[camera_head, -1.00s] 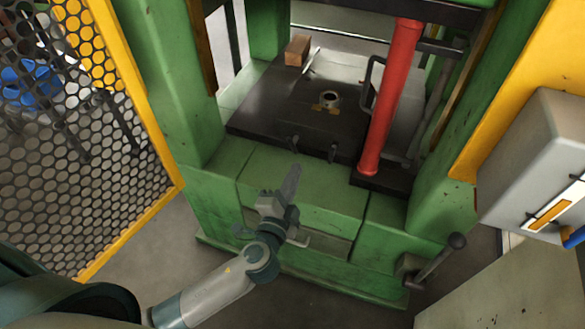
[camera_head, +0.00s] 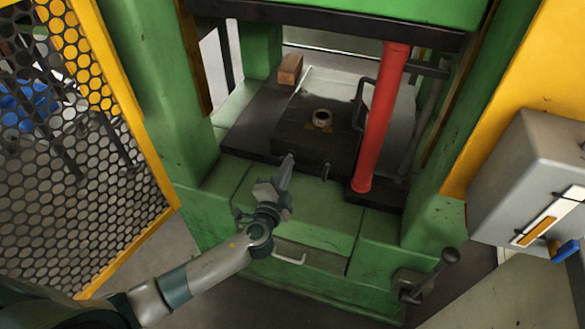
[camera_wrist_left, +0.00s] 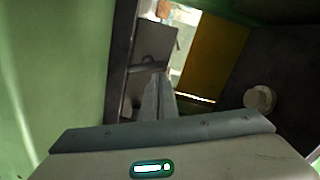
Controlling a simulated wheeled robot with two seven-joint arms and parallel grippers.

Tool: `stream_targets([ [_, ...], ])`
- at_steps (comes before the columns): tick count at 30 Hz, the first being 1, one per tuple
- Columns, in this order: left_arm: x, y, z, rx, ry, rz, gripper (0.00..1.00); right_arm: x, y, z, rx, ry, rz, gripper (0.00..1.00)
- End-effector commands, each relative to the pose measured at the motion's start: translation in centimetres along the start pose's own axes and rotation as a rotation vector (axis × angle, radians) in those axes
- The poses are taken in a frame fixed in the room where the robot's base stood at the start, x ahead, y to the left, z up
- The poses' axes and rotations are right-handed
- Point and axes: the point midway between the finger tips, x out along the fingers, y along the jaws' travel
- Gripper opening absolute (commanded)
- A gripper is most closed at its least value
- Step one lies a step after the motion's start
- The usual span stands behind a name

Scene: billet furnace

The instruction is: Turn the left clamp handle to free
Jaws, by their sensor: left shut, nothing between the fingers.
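My left gripper (camera_head: 286,166) is shut and empty, and reaches up over the front of the green press. Its fingertips are at the front edge of the dark bed plate (camera_head: 245,135). The left clamp handle is mostly or wholly hidden behind the fingers in the head view. My right gripper is out of view.
A red column (camera_head: 383,120) stands on the right of the bed. A small ring-shaped part (camera_head: 322,119) and a brown block (camera_head: 290,69) are farther back. Green press posts flank the opening. A yellow mesh guard (camera_head: 75,170) is at left, a grey box (camera_head: 530,180) at right.

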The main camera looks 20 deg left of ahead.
Motion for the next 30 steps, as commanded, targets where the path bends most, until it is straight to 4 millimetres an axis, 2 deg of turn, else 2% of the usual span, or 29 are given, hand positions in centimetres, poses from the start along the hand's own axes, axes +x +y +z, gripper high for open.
stream_targets([
  [18,0.0,0.0,0.2,-0.023,0.0,0.001,0.0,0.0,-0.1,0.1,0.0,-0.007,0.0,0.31],
  [24,0.1,-0.1,0.2,-0.052,0.001,0.001,0.0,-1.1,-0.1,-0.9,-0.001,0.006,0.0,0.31],
  [30,0.0,-0.1,0.3,-0.076,0.001,0.003,0.0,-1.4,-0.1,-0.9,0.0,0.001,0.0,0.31],
])
